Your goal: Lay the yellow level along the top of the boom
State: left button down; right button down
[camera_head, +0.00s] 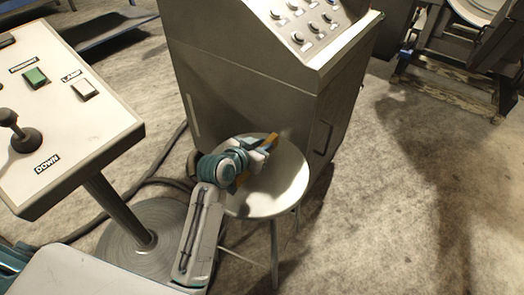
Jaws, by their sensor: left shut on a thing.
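The yellow level (271,143) is a thin yellow-orange bar at the round white stool (290,190). My left gripper (262,150) is over the stool's seat and shut on the level. The wrist and fingers hide the middle of the level, and a bit of it shows below the wrist. I cannot tell whether the level touches the seat. The boom is not recognizable in this view. My right gripper is not in view.
A tilted control panel (60,120) with a joystick (22,135) and buttons stands at left on a post with a round base. A grey console cabinet (250,100) stands close behind the stool. Dark cables lie on the floor. Open concrete floor (400,220) lies at right.

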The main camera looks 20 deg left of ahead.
pick_arm(q)
notch_tip(320, 180, down, 2)
jog(key=shift+f, duration=0.15)
jog(key=c, duration=1.3)
grip_release()
jog(key=shift+s+a, duration=0.1)
jog(key=shift+s, duration=0.15)
jog(key=p+v, duration=0.1)
jog(key=v, duration=1)
jog(key=shift+s+a+r, duration=0.1)
jog(key=shift+s+r, duration=0.05)
jog(key=shift+r, duration=0.15)
